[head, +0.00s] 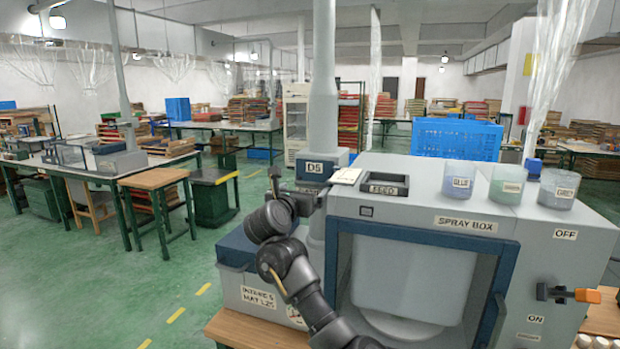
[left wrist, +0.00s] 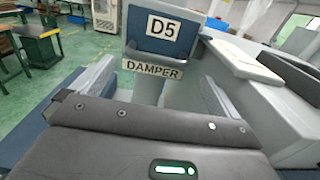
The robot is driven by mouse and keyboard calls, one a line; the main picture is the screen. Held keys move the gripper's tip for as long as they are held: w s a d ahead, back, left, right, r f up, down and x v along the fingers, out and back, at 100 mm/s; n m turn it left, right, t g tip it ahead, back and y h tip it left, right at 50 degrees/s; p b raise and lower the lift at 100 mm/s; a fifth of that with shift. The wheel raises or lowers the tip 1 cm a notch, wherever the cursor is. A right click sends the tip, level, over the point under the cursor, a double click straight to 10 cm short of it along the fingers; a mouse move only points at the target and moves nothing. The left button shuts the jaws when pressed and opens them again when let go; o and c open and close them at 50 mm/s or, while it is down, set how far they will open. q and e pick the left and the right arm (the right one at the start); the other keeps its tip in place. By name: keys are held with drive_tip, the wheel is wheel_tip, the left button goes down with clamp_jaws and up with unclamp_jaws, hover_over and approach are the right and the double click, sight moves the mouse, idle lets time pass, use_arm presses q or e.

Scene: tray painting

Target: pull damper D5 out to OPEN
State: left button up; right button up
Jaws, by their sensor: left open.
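Damper D5 (head: 335,160) is a dark blue housing on the grey duct behind the spray box, with a white D5 label. My left gripper (head: 308,192) is in front of the damper at the spray box's left rear corner. My right gripper is out of view.
The spray box (head: 450,195) stands close on the right, with a pale pad (head: 346,176), a FEED slot (head: 388,190) and several cups on top. An orange-tipped ON/OFF lever (head: 585,295) is on its side. A lidded grey bin (head: 245,285) stands below my left arm.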

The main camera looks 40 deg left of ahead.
sight(308, 184)
use_arm(q)
drive_tip(key=p+x, duration=0.2)
drive_tip(key=x, duration=0.3)
drive_tip(key=shift+w+a+r, duration=0.1)
drive_tip(key=shift+a+r, duration=0.05)
drive_tip(key=shift+a, duration=0.1)
drive_tip(key=shift+w+a, duration=0.1)
drive_tip(key=shift+w, duration=0.35)
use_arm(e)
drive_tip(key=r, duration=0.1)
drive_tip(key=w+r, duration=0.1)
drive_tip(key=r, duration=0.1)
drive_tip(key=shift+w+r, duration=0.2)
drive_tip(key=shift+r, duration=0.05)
